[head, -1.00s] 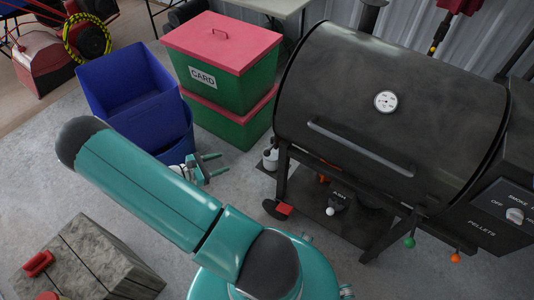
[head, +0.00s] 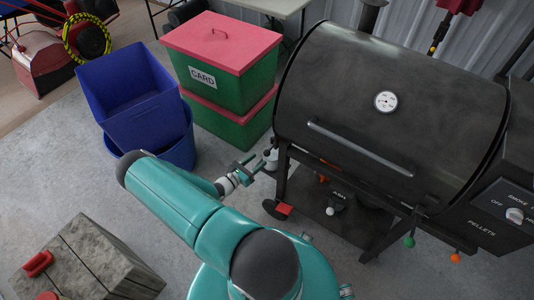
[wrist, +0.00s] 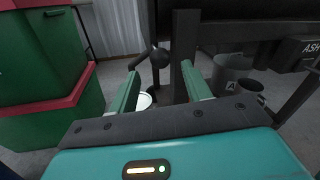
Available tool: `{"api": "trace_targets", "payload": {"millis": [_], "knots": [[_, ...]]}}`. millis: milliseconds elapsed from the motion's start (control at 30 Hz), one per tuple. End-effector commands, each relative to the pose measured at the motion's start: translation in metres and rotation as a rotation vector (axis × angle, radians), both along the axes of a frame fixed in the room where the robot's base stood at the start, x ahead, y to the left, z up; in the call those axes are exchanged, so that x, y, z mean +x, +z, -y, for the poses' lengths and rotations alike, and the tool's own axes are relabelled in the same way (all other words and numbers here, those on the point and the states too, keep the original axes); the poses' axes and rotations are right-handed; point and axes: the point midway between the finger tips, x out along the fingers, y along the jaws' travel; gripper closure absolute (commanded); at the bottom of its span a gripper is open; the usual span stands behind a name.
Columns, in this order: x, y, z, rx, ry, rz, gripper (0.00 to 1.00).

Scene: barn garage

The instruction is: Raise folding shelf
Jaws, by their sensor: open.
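The black barrel grill (head: 395,85) fills the right of the head view, with its frame and legs below. I cannot clearly make out a folding shelf; the grill's left end, where dark frame parts show, is partly hidden. My gripper (head: 251,167) is just left of the grill's left leg, apart from it as far as I can tell. In the wrist view my gripper (wrist: 160,80) is open, with its two green fingers apart. A dark upright post (wrist: 186,50) and a dark knobbed bar (wrist: 157,57) show beyond and between the fingers. Nothing is held.
Green boxes with red lids (head: 215,75) stand behind my gripper. Blue bins (head: 128,105) stand left of them. A grey stone block (head: 90,260) lies front left. Bare concrete is open at left.

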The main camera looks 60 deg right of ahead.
Motion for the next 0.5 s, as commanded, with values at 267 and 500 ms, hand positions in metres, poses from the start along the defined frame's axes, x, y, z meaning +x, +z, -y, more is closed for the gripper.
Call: {"api": "trace_targets", "payload": {"millis": [267,500], "knots": [[-0.019,0.000,0.047,0.000,-0.004,0.000,0.52],[-0.023,0.000,0.062,0.001,-0.001,0.000,0.52]]}}
